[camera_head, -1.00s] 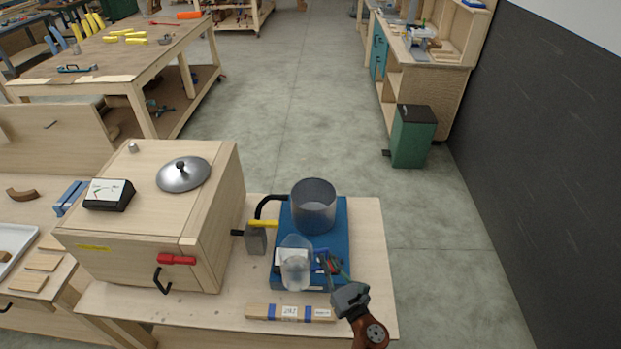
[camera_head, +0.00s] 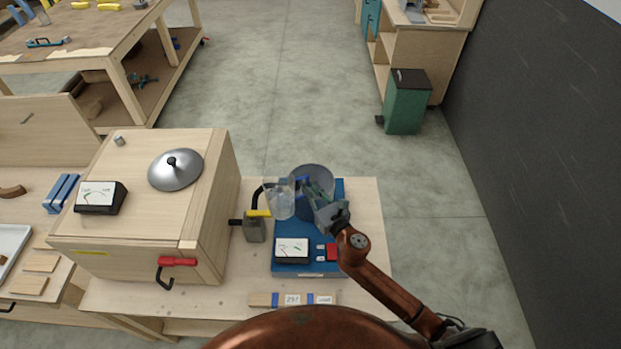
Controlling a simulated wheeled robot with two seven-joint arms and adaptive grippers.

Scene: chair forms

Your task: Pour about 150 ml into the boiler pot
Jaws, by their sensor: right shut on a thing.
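The boiler pot (camera_head: 312,172) is a grey metal cylinder on the blue boiler base (camera_head: 312,258), with a black hose on its left side. My right gripper (camera_head: 311,194) is shut on a clear jug (camera_head: 280,202). The jug is held in front of the pot and to its left, and looks near upright. The gripper covers part of the pot's front. Whether liquid is in the jug or the pot is too small to tell. My left gripper is not in view.
A wooden steam box (camera_head: 150,215) with a domed metal lid (camera_head: 175,169), a gauge (camera_head: 101,197) and a red-handled latch (camera_head: 177,261) stands at the left. A small yellow-handled valve (camera_head: 255,228) is left of the base. Labelled wooden strips (camera_head: 292,299) lie at the front edge.

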